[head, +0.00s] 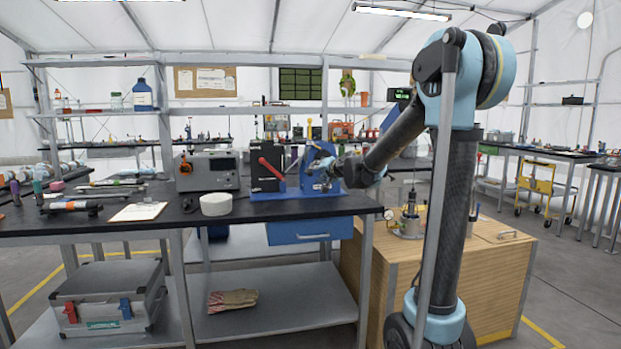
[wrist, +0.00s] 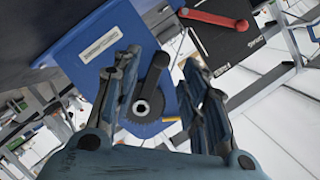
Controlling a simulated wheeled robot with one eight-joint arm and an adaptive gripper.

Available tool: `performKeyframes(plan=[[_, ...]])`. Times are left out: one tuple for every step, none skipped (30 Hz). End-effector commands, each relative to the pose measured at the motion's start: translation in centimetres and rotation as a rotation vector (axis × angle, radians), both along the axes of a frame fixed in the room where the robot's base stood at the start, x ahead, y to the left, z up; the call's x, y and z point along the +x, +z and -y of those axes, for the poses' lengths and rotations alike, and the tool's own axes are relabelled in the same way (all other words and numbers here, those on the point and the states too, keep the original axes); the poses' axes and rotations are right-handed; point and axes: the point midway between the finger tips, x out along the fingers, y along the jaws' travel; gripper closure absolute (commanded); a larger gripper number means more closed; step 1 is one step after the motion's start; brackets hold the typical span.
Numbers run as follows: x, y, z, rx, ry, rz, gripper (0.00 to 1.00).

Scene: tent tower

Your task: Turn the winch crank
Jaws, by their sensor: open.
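The winch is a blue upright body (head: 312,157) on a blue base on the black-topped bench in the head view. In the wrist view, its blue face (wrist: 108,40) carries a dark toothed wheel and a dark crank arm (wrist: 153,78) with a round hub (wrist: 142,107). My gripper (wrist: 160,65) is open, its two fingers on either side of the crank arm in the picture. I cannot tell whether they touch it.
A black box with a red lever (head: 270,167) stands left of the winch; the lever also shows in the wrist view (wrist: 213,18). A white round container (head: 216,205) and a grey instrument (head: 208,171) are further left. A wooden cabinet (head: 495,260) stands right.

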Motion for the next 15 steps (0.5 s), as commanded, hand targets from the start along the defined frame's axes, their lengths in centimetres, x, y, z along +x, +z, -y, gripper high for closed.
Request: performKeyframes(plan=[[0.6, -0.2, -0.4, 0.0, 0.002, 0.0, 0.6], [0.9, -0.3, -0.6, 0.0, 0.002, 0.0, 0.6], [1.3, -0.4, -0.8, -0.001, 0.0, 0.0, 0.6], [1.6, -0.5, -1.0, -0.001, 0.0, 0.0, 0.6], [1.9, -0.6, -1.2, -0.001, 0.0, 0.0, 0.6], [2.4, -0.8, -1.4, -0.001, 0.0, 0.0, 0.6], [2.7, -0.9, -1.6, 0.0, 0.001, 0.001, 0.6], [2.9, -1.0, -1.8, 0.0, 0.001, 0.001, 0.6], [3.3, -1.1, -2.0, 0.0, 0.001, 0.001, 0.6], [3.6, -1.1, -2.2, 0.0, 0.001, 0.001, 0.6], [3.9, -1.2, -2.3, 0.0, 0.001, 0.001, 0.6], [4.2, -1.3, -2.5, -0.001, 0.0, 0.0, 0.6], [4.4, -1.4, -2.6, -0.001, 0.0, 0.0, 0.6], [4.6, -1.4, -2.7, -0.001, 0.0, 0.0, 0.6], [4.8, -1.5, -2.9, -0.001, 0.0, 0.0, 0.6]])
